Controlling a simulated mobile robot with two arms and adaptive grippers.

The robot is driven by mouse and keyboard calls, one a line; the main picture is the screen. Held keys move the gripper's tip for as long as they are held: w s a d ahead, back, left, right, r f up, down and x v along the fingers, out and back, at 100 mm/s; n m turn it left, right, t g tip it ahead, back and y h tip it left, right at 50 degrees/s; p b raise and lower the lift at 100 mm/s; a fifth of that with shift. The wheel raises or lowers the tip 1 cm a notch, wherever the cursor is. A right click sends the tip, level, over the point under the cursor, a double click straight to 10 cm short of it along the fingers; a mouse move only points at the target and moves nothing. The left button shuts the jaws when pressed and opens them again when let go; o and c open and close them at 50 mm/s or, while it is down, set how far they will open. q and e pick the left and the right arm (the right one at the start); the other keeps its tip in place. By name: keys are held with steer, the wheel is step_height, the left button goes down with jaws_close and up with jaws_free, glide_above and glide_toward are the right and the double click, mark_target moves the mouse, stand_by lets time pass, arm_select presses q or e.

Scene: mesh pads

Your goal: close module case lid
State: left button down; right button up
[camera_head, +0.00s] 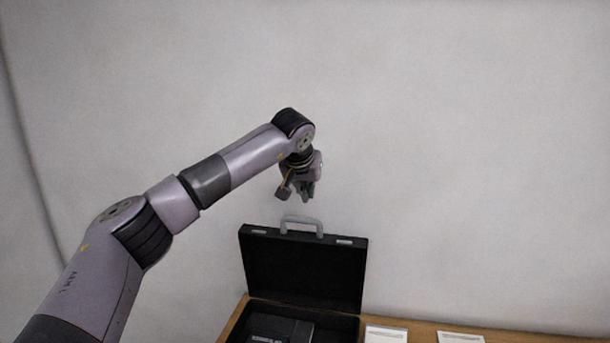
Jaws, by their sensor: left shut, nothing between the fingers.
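The black module case stands open at the bottom of the head view. Its lid (304,268) is raised nearly upright, with a grey handle (302,224) on its top edge. The case base (335,325) holds a dark module (280,328) and is cut off by the lower frame edge. My left gripper (306,194) is above the lid's handle in the picture, pointing down, shut and empty. It appears apart from the handle. My right gripper is not in view.
The case sits on a wooden table (420,333). Two white flat items, one beside the case (386,334) and one farther right (460,338), lie on the table. A plain pale wall (480,150) fills the background.

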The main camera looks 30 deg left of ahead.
mark_target(305, 232)
arm_select(q)
steer(key=shift+s+d+f+p, duration=0.2)
steer(key=shift+s+f+p, duration=0.3)
steer(key=shift+s+f, duration=0.7)
steer(key=shift+f, duration=0.2)
steer(key=shift+d, duration=0.1)
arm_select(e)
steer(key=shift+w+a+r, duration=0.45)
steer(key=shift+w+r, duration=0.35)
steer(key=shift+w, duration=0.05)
arm_select(q)
steer(key=shift+s, duration=0.1)
